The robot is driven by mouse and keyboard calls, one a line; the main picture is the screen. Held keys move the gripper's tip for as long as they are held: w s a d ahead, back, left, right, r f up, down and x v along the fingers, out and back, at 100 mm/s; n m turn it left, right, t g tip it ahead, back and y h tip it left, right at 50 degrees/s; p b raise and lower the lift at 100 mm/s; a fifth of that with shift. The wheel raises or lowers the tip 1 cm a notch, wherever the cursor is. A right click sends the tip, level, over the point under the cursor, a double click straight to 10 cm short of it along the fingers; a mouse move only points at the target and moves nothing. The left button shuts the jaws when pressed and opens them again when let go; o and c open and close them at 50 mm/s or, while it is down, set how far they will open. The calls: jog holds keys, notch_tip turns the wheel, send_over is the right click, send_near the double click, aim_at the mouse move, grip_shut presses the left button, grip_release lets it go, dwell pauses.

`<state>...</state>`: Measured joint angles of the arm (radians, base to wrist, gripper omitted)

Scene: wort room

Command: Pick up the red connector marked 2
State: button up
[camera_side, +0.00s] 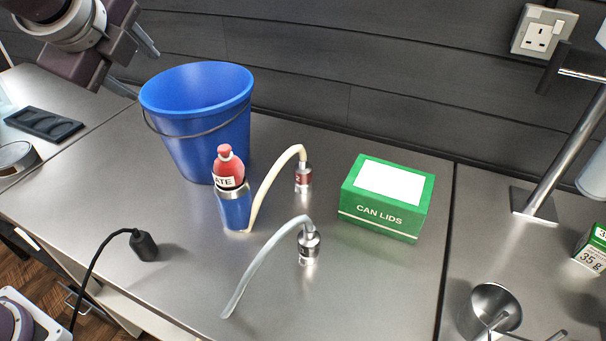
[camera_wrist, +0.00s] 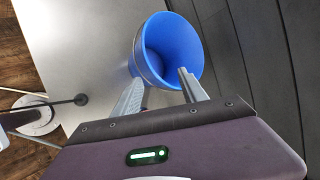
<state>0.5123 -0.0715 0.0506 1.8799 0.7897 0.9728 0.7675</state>
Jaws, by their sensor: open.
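The red connector marked 2 (camera_side: 303,179) stands on the steel worktop in the side view, with a red band on a metal body. A cream hose (camera_side: 271,184) runs from its top down to the left. A similar connector with a dark band (camera_side: 309,243) stands nearer the camera, with a grey hose (camera_side: 262,266). My gripper (camera_side: 142,68) is at the upper left, above and left of the blue bucket, well away from both connectors. In the wrist view its fingers (camera_wrist: 160,92) are apart with the bucket beyond them. No connector can be made out in the wrist view.
A blue bucket (camera_side: 203,135) stands left of the connectors; it also shows in the wrist view (camera_wrist: 150,62). A blue and red bottle (camera_side: 234,205) stands close left of the connectors. A green can-lids box (camera_side: 386,213) is at right. A black plug (camera_side: 145,246) lies front left.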

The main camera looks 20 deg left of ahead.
jog(key=w+d+m+t, duration=0.2)
jog(key=w+d+m, duration=0.6)
jog(key=d, duration=0.1)
jog(key=m+t+h, duration=0.2)
jog(key=m+t, duration=0.1)
jog(key=m, duration=0.5)
send_over(302, 164)
jog(key=s+d, duration=0.2)
jog(key=s, duration=0.4)
notch_tip(302, 164, down, 2)
jog(key=f, duration=1.3)
jog(key=a+f, duration=0.1)
jog(key=f, duration=0.6)
jog(key=shift+w+a, duration=0.1)
jog(key=shift+w, duration=0.15)
jog(key=x, duration=0.7)
jog(key=shift+w+f, duration=0.2)
jog(key=shift+f, duration=0.15)
grip_shut()
